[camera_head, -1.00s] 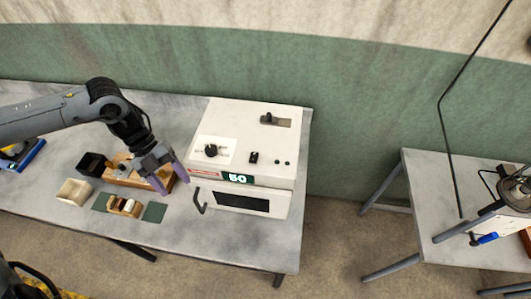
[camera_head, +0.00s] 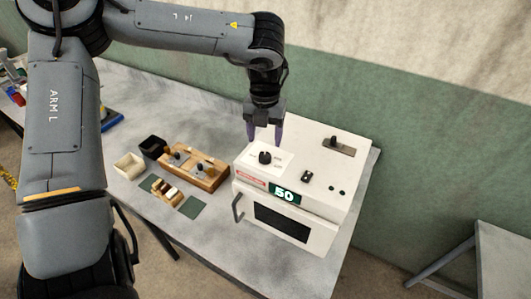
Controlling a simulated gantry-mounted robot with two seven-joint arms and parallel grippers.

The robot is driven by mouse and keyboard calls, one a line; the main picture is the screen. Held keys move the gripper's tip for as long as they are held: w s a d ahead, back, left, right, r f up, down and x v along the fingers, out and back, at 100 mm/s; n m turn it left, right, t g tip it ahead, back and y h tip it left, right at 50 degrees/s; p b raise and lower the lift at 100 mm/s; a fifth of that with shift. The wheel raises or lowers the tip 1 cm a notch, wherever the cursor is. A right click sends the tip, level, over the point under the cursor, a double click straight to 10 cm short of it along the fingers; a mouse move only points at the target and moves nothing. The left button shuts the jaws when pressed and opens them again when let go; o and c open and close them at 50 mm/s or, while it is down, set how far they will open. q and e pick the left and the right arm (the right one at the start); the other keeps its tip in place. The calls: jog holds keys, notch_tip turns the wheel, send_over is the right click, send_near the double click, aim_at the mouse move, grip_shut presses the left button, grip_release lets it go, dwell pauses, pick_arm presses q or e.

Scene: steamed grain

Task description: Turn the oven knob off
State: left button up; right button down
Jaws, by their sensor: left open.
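The white oven (camera_head: 335,221) stands on the right part of the grey table, with a dark front window, a handle and a lit display (camera_head: 285,196) reading 50. The black round oven knob (camera_head: 265,157) sits on a white panel on the oven's top face. My left gripper (camera_head: 264,134) points down just above and behind the knob. Its two purple fingers are spread, one to each side of the knob in the picture, and they look apart from it. Nothing is held between them. My right gripper is not in view.
Left of the oven are a wooden block with small pieces (camera_head: 208,178), a black box (camera_head: 152,146), a cream box (camera_head: 129,164) and small wooden pieces on a green mat (camera_head: 194,207). Another black switch (camera_head: 307,176) and a slider (camera_head: 338,147) are on the oven top. A second table (camera_head: 500,262) stands at right.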

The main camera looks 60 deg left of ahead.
aim_at(265, 155)
pick_arm(q)
notch_tip(265, 155, down, 7)
jog(key=shift+r, duration=0.2)
dwell(0.3)
jog(key=c, duration=1.1)
jog(key=shift+o, duration=0.2)
jog(key=shift+n, duration=0.3)
jog(key=n+b, duration=0.1)
jog(key=n, duration=0.4)
jog(key=shift+b, duration=0.4)
jog(key=n+b, duration=0.1)
jog(key=n, duration=0.5)
jog(key=shift+n, duration=0.3)
